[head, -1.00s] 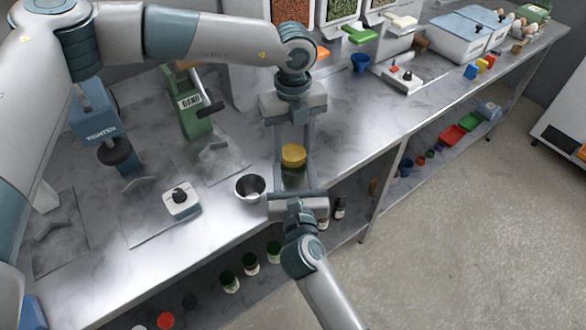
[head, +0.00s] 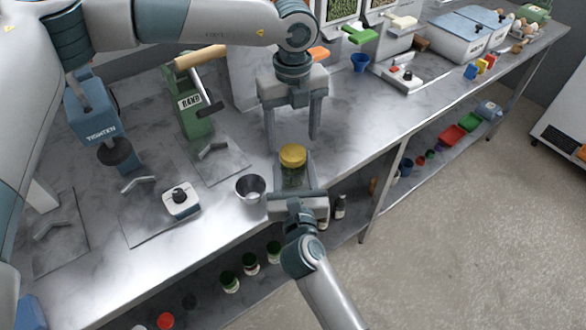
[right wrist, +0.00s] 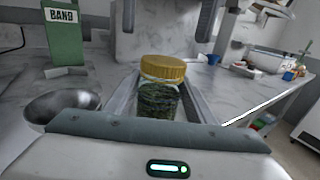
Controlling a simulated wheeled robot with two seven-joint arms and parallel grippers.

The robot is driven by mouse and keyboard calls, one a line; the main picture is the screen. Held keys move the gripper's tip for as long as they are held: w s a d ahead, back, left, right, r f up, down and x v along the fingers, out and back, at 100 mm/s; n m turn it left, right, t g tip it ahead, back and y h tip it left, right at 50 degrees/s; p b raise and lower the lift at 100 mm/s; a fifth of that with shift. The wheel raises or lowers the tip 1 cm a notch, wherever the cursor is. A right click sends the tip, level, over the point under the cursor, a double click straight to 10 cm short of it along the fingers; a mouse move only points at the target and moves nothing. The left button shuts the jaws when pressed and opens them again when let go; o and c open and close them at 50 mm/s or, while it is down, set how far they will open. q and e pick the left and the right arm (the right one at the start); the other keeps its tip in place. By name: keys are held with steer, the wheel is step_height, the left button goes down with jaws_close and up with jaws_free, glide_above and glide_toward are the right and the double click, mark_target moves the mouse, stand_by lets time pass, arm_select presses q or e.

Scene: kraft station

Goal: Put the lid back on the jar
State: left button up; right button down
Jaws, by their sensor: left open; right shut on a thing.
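The jar (head: 293,176) stands upright near the front edge of the counter, filled with something dark green. Its yellow lid (head: 292,156) sits on its mouth. In the right wrist view the jar (right wrist: 158,99) and gold lid (right wrist: 163,68) look level, with no clear gap; whether the lid is screwed tight I cannot tell. My right gripper (head: 294,180) is shut on the jar's body from the front, a finger on each side. My left gripper (head: 293,138) is open and empty, behind and above the lid, its fingers apart and clear of it.
A metal bowl (head: 250,188) stands just left of the jar. A white device with a black knob (head: 181,199) and a green press marked BAND (head: 190,105) stand further left. Several small jars stand on the shelf below.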

arm_select(q)
steer(key=shift+r, duration=0.3)
steer(key=shift+c, duration=0.5)
